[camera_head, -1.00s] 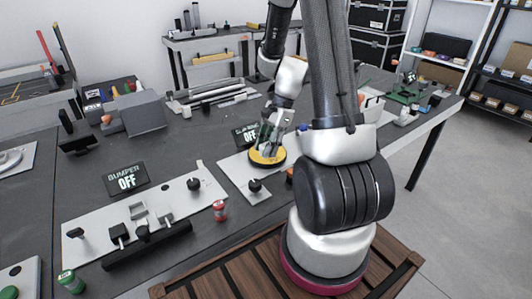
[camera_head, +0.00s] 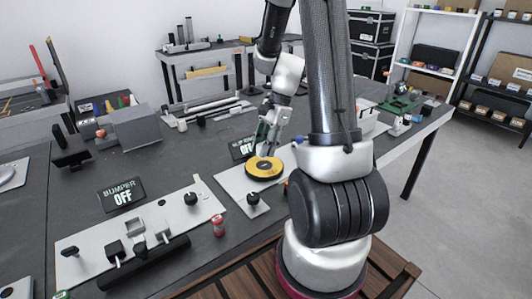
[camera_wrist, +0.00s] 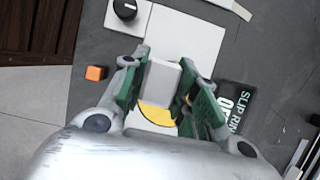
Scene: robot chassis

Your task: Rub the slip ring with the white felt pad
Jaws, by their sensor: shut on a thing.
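My gripper (camera_head: 266,150) is at the ring's far edge in the head view. In the wrist view its green fingers (camera_wrist: 161,88) are shut on the white felt pad (camera_wrist: 163,75), a pale block. I cannot tell whether the pad touches the ring.
A slip ring sign (camera_wrist: 234,108) reading OFF stands beside the plate. A black knob (camera_head: 253,198) is on the plate's near end. An orange cube (camera_wrist: 96,72) lies close by. The bumper plate (camera_head: 85,240) with its switches, a bumper sign (camera_head: 122,194) and a red-capped jar (camera_head: 218,225) are left.

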